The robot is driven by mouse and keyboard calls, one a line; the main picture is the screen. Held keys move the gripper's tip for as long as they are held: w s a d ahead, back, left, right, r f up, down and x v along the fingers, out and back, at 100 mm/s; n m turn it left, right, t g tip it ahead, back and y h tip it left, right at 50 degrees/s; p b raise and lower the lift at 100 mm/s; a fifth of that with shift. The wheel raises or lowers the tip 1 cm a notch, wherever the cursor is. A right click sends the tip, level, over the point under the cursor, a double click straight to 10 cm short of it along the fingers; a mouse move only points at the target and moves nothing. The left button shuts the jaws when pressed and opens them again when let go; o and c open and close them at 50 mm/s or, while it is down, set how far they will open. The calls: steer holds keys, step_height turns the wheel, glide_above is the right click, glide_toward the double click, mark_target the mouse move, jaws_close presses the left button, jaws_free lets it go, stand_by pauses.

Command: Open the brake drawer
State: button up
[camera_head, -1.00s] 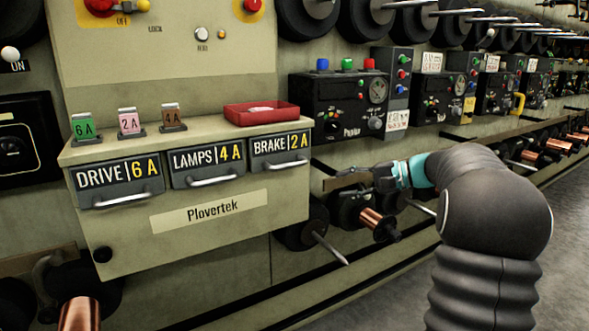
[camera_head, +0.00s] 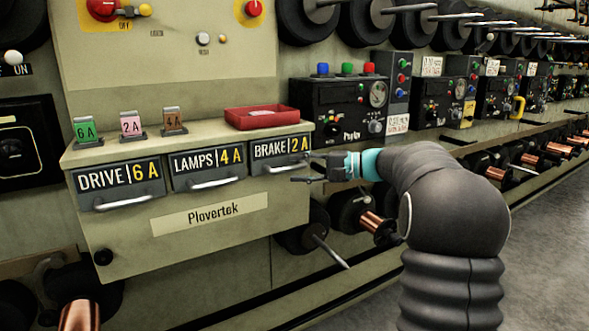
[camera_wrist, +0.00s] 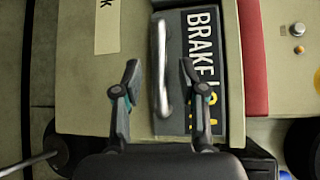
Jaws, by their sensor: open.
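The brake drawer (camera_head: 282,151) is the right one of three dark drawers, labelled BRAKE 2 A, and it looks shut. Its silver bar handle (camera_head: 287,167) runs along its lower edge. In the wrist view the drawer (camera_wrist: 203,50) appears turned on its side, with the handle (camera_wrist: 161,68) upright in the picture. My gripper (camera_head: 305,168) is open and empty at the right end of the drawer. In the wrist view my gripper's fingers (camera_wrist: 159,78) stand on either side of the handle, with a gap to each. Whether the fingertips reach the handle in depth is unclear.
The lamps drawer (camera_head: 208,166) and drive drawer (camera_head: 118,183) sit to the left, both looking shut. A red tray (camera_head: 262,118) and several coloured fuses stand on the ledge above. A spool rod (camera_head: 330,250) sticks out below right.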

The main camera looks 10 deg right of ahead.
mark_target(268, 155)
steer(key=shift+x, duration=1.3)
steer(key=shift+c, duration=0.2)
